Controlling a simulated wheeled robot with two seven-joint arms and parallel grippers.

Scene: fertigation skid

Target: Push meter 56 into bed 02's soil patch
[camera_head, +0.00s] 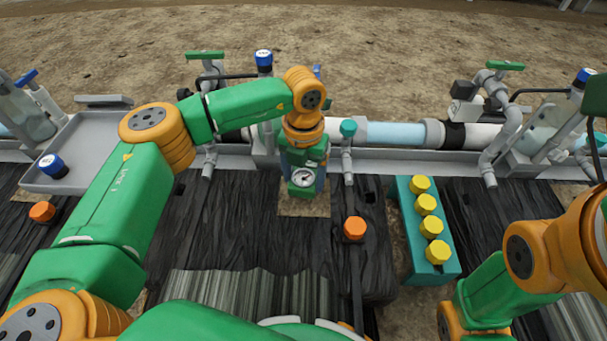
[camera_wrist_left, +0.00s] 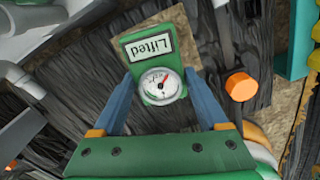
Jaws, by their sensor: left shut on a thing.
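A green meter with a round white dial (camera_head: 302,178) is in my left gripper (camera_head: 303,170). A bare brown soil patch (camera_head: 303,208) in the dark bed cover shows below and around the meter; the patch also shows in the left wrist view (camera_wrist_left: 182,28). The meter's lower end is hidden, so I cannot tell whether it touches the soil. My right gripper is not seen.
An orange knob (camera_head: 354,228) stands close to the right of the patch. A teal rack (camera_head: 408,235) with several yellow caps (camera_head: 427,204) is further right. The pipe line (camera_head: 395,134) with valves runs behind. A grey tray (camera_head: 95,135) is at the left.

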